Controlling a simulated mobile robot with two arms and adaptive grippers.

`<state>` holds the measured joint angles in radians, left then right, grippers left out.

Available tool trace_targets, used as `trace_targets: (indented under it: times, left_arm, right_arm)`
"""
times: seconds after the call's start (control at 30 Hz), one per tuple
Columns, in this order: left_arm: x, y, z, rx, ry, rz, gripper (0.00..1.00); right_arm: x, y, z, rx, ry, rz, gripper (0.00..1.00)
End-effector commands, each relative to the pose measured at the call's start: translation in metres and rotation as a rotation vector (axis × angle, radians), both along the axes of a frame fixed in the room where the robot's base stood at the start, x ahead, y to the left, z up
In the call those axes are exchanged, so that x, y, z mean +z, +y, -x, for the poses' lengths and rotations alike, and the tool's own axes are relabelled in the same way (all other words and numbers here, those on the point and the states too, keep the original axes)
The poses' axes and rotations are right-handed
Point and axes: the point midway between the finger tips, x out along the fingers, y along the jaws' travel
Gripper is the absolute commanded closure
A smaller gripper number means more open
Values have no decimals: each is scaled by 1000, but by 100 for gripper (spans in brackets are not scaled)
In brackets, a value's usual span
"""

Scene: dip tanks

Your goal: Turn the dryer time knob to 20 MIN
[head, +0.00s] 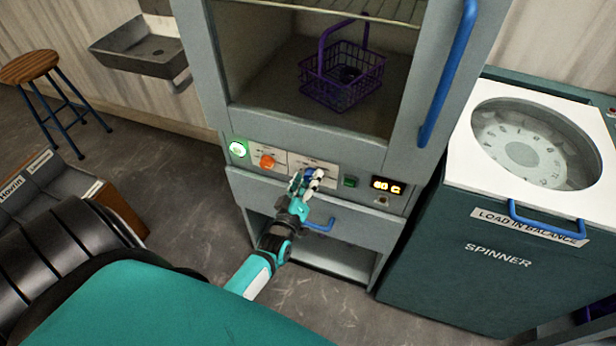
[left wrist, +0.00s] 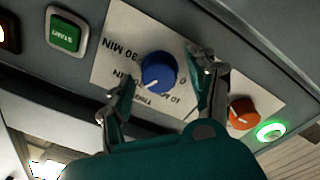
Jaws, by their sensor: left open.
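The blue time knob (left wrist: 158,72) sits on a white label plate in the left wrist view, where the lettering is upside down. "30 MIN" (left wrist: 120,50) reads clearly; other markings are partly hidden or too small to read surely. A white mark on the knob points toward the lower left of that view. My left gripper (left wrist: 163,78) is open, with one finger on each side of the knob; I cannot tell whether either touches it. In the head view my left gripper (head: 306,181) covers most of the knob on the dryer's (head: 360,152) panel. My right gripper is not in view.
An orange knob (head: 267,162), a lit green button (head: 238,149), a green START button (left wrist: 65,36) and a display reading about 60 C (head: 387,186) share the panel. A purple basket (head: 342,88) is in the chamber. The spinner (head: 490,255) stands right.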

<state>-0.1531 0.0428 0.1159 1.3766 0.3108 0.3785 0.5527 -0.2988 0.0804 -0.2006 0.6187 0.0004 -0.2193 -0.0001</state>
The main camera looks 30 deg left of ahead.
Motion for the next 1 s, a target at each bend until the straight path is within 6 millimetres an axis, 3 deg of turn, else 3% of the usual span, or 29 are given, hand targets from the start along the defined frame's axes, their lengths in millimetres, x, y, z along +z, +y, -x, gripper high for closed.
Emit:
trace_targets:
  times: [0.17,0.4,0.6,1.0]
  left_arm:
    - [-2,-5,21,-1,3,1,41]
    - [-4,-16,72,0,4,1,41]
    - [-4,-23,104,0,4,1,41]
    - [-4,-27,117,0,1,0,41]
  right_arm:
    - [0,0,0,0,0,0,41]
    - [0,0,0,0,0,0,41]
    - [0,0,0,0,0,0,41]
    - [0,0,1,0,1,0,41]
